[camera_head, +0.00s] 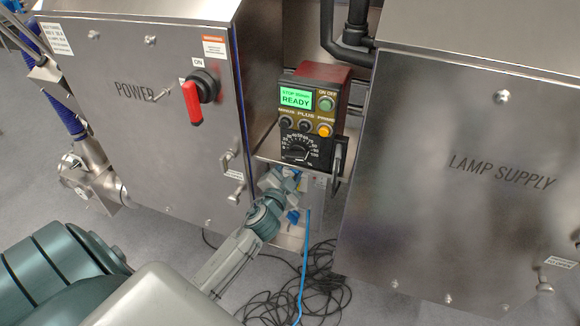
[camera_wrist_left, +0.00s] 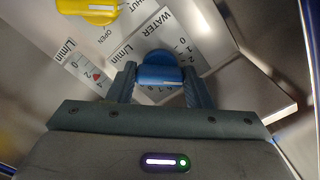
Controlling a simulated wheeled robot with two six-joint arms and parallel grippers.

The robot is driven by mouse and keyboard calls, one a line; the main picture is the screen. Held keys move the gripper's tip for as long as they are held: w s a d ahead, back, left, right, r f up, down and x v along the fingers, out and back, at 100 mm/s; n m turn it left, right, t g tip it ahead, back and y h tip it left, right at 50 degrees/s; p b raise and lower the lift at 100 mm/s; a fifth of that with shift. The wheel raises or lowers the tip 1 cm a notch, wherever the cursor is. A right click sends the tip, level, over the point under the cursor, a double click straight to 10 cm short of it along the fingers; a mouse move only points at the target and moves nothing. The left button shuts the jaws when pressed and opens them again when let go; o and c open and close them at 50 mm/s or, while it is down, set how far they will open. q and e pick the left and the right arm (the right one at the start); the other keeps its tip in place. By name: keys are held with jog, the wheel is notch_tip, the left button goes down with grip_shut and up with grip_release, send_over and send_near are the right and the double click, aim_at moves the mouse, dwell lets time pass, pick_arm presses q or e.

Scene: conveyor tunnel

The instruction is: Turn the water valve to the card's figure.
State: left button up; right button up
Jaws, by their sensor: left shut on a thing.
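In the left wrist view, the blue water valve knob (camera_wrist_left: 158,74) stands on a pale plate marked WATER (camera_wrist_left: 160,28). A dial with small figures surrounds the knob, partly hidden by my fingers. My left gripper (camera_wrist_left: 160,80) is shut on the knob, one finger on each side. A strip marked L/min (camera_wrist_left: 82,66) with figures and a small red pointer lies left of the knob. I cannot tell which figure the knob points to, and I see no card that I can read. In the head view, my left gripper (camera_head: 282,184) is low between the steel cabinets, its fingertips small.
A yellow handle (camera_wrist_left: 90,10) marked SHUT and OPEN is close by in the wrist view. The head view shows the POWER cabinet (camera_head: 150,130) with a red switch (camera_head: 194,103), the LAMP SUPPLY cabinet (camera_head: 450,200), a control box reading READY (camera_head: 296,101) and loose black cables (camera_head: 325,300).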

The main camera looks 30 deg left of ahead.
pick_arm(q)
jog(key=m+p, duration=0.1)
jog(key=m, duration=0.3)
jog(key=shift+m+p, duration=0.3)
jog(key=shift+m, duration=0.1)
pick_arm(e)
jog(key=shift+s+d+r+g+h, duration=0.4)
jog(key=shift+s+d+r+g, duration=0.15)
jog(key=shift+g, duration=0.25)
jog(key=shift+r, duration=0.1)
pick_arm(q)
jog(key=o, duration=1)
pick_arm(e)
jog(key=shift+d, duration=0.1)
